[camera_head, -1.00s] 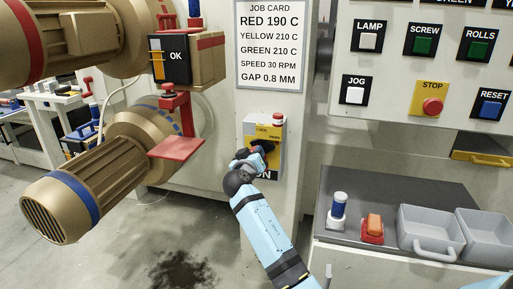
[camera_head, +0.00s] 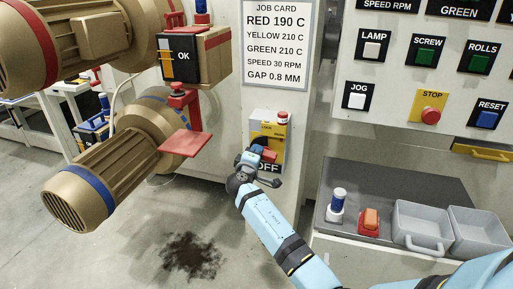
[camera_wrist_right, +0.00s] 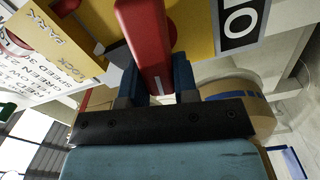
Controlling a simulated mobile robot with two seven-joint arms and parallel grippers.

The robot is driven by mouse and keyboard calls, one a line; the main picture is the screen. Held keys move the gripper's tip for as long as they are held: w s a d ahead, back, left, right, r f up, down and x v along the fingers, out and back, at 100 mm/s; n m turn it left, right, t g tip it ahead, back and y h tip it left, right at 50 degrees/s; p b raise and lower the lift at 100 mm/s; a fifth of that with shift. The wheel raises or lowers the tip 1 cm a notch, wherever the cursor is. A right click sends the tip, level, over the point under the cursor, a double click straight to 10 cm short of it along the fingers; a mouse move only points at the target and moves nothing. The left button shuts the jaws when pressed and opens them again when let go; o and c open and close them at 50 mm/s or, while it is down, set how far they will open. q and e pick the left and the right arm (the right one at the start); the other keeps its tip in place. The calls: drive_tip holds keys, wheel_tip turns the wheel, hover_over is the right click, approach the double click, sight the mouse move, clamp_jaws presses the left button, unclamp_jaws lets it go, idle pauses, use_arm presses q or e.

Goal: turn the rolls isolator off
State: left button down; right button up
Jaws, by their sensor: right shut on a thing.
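The rolls isolator (camera_head: 285,130) is a yellow plate on the machine's pale upright, below the job card, with small "LOCK" print. In the right wrist view the red handle (camera_wrist_right: 150,40) runs between the two blue fingers. My right gripper (camera_head: 257,155) is shut on this handle. Part of the black label (camera_wrist_right: 238,20) shows beside it in the wrist view. My left gripper is not in view.
A gold motor (camera_head: 100,185) and a red plate (camera_head: 187,143) stick out to the left. At right are the button panel (camera_head: 400,125) and a grey bench top (camera_head: 440,190) with a blue-topped item (camera_head: 338,200), a red-orange item (camera_head: 369,222) and grey bins (camera_head: 420,228).

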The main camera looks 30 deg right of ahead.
drive_tip(key=shift+f+n+p, duration=0.1)
drive_tip(key=shift+n+p, duration=0.5)
drive_tip(key=shift+n, duration=0.4)
drive_tip(key=o, duration=0.9)
drive_tip(key=shift+f, duration=0.1)
